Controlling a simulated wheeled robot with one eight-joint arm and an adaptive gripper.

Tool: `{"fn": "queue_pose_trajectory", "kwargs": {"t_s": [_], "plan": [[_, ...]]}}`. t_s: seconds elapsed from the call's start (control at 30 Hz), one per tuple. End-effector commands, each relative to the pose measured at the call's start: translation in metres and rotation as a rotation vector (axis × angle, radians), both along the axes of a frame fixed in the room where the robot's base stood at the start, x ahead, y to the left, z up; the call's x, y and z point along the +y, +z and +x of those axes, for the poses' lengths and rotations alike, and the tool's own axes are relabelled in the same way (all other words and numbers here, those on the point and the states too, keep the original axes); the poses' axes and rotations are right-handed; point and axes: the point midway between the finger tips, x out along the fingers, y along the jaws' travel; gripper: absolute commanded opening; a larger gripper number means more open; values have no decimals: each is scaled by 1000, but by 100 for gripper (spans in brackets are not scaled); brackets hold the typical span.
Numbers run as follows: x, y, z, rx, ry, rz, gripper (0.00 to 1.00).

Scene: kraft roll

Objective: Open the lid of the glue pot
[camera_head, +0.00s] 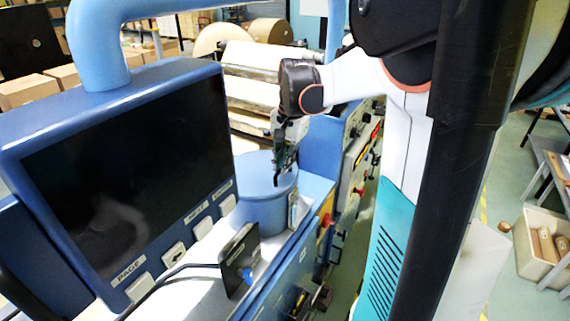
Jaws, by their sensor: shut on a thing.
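The glue pot (262,212) is a blue cylinder standing on the machine's ledge, right of the large dark screen. Its blue lid (255,172) lies flat on top and looks closed. My gripper (277,181) points down at the lid's right side, with its fingertips at the lid's top near the edge. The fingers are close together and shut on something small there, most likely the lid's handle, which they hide. My white arm reaches in from the right.
The blue-framed screen (130,160) stands close left of the pot. A small dark panel (239,262) with a cable stands in front of it. A control panel with knobs (358,165) lies to the right. Paper rolls (250,62) are behind. A crate (535,262) sits far right.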

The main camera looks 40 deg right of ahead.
Motion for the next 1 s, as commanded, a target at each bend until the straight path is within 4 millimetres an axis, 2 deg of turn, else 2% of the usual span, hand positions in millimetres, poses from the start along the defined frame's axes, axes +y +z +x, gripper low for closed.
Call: {"fn": "queue_pose_trajectory", "kwargs": {"t_s": [0.3,0.5,0.7,1.0], "plan": [[8,45,23,196,5,-69,0],[13,68,38,201,2,-70,0],[18,83,52,199,1,-69,0],[21,89,60,196,1,-68,0]]}}
